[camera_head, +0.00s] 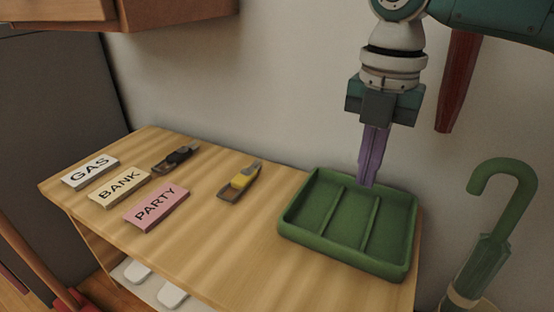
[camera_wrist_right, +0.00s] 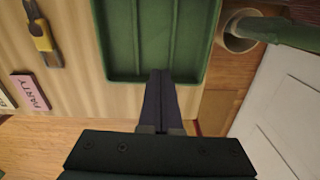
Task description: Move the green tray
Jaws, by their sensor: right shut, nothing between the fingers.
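The green tray (camera_head: 347,255) with raised dividers lies on the right end of the wooden cabinet top. It also shows at the top of the right wrist view (camera_wrist_right: 124,79). My right gripper (camera_head: 367,184) points down, shut and empty. Its fingertips overlap the tray's back rim in the head view. In the right wrist view the fingertips (camera_wrist_right: 160,72) overlap the tray's lower rim. I cannot tell whether they touch it. My left gripper is not in view.
GAS (camera_head: 90,172), BANK (camera_head: 119,187) and PARTY (camera_head: 157,208) blocks lie on the left of the wooden top (camera_head: 215,245). A black-and-brown item (camera_head: 176,159) and a yellow one (camera_head: 240,181) lie nearby. A green umbrella (camera_head: 488,262) stands right of the cabinet.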

